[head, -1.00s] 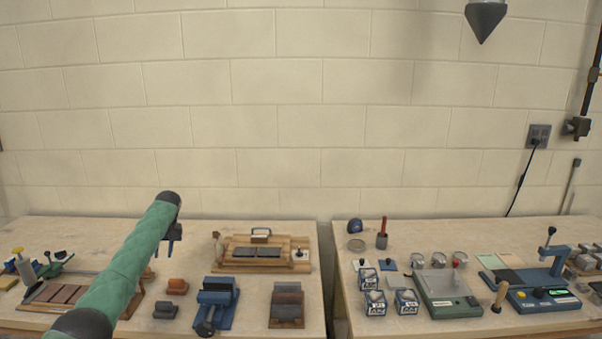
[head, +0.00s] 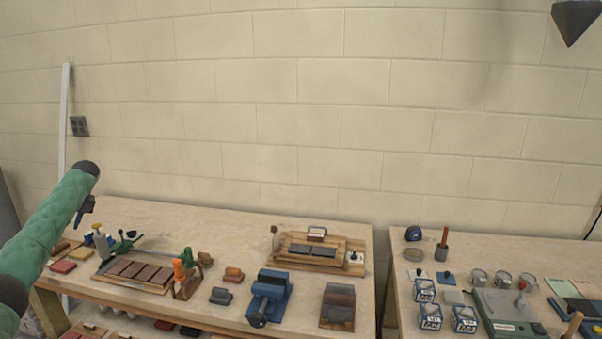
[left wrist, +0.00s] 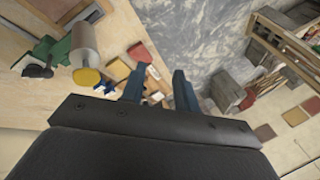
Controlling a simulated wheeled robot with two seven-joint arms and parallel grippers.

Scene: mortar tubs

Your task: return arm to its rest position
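My left arm, in a green sleeve (head: 50,225), comes in from the left edge of the head view. My left gripper (head: 85,209) hangs small and dark off its end, in front of the left end of the left workbench (head: 190,222). In the left wrist view, the two blue fingers of my left gripper (left wrist: 160,82) stand apart with nothing between them. Below them are the bench edge, small coloured blocks and a grey floor (left wrist: 205,40). My right arm and gripper are in neither view.
A yellow-knobbed cylinder (left wrist: 85,48) and a green tool (left wrist: 50,50) stand on the bench near the fingers. A tray of brown blocks (head: 134,273), a blue vise (head: 269,295) and a wooden rig (head: 318,249) lie farther right. A second bench (head: 400,300) stands at the right.

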